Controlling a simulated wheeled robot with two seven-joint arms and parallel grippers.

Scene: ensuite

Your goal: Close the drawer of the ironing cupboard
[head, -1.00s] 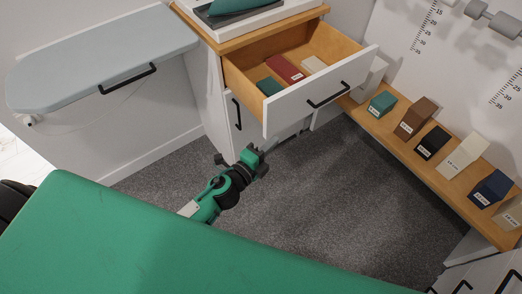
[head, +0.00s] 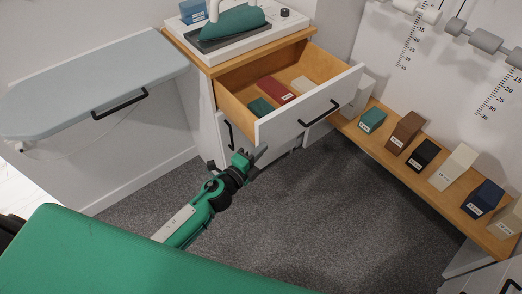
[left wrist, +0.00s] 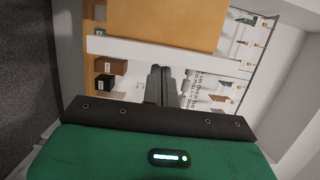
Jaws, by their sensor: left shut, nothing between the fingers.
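The ironing cupboard (head: 207,130) has a wooden top and a drawer pulled out. The drawer's white front (head: 290,122) carries a black handle (head: 320,112). My left gripper (head: 253,158) is shut and empty, low in front of the cupboard, just below the drawer front's near left corner in the picture. I cannot tell whether it touches. Its fingers (left wrist: 160,86) show together in the left wrist view. My right gripper is not in view.
A fold-out ironing board (head: 90,85) juts from the left wall. An iron (head: 232,22) rests on the cupboard top. A low wooden shelf (head: 412,175) with several labelled blocks runs along the right. Grey carpet (head: 320,210) between is clear.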

